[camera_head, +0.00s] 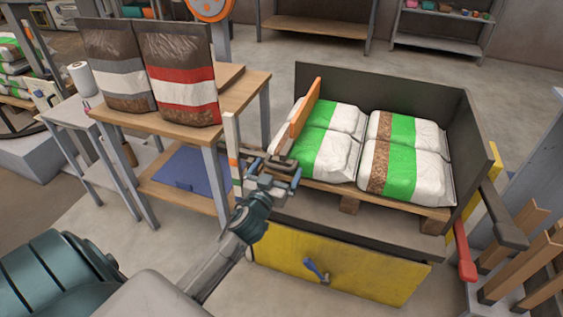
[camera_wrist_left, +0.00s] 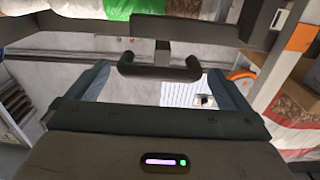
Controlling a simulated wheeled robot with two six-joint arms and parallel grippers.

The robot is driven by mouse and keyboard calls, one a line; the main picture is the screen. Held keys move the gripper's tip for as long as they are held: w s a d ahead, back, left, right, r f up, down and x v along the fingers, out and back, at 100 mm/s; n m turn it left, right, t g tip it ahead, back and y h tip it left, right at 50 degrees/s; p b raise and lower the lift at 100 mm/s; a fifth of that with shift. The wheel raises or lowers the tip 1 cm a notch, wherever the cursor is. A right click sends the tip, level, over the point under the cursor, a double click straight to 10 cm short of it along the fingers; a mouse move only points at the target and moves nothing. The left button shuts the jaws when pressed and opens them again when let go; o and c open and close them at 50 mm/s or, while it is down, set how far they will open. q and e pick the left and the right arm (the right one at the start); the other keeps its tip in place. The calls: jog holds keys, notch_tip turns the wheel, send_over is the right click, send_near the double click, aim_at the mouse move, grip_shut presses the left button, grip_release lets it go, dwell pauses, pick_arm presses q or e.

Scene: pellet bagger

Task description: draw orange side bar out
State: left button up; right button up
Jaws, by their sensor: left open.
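An orange bar (camera_head: 304,108) stands slanted along the left side of the dark bin (camera_head: 378,90), beside the white and green bags. A dark handle (camera_wrist_left: 160,66) joins a dark beam (camera_wrist_left: 185,30) in the left wrist view. My left gripper (camera_head: 277,172) is at the bin's front left corner, by dark metal parts. In the wrist view my left gripper (camera_wrist_left: 158,76) is open, with one finger at each side of the handle and no clear grip on it. Whether this handle belongs to the orange bar I cannot tell. My right gripper is out of view.
White and green bags (camera_head: 405,150) lie on a pallet in the bin. A yellow drawer front (camera_head: 340,268) with a blue handle is below. Two filled bags (camera_head: 178,75) stand on a wooden table at left. A red-tipped lever (camera_head: 464,252) is at right.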

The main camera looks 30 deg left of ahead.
pick_arm(q)
jog(key=shift+x, duration=1.75)
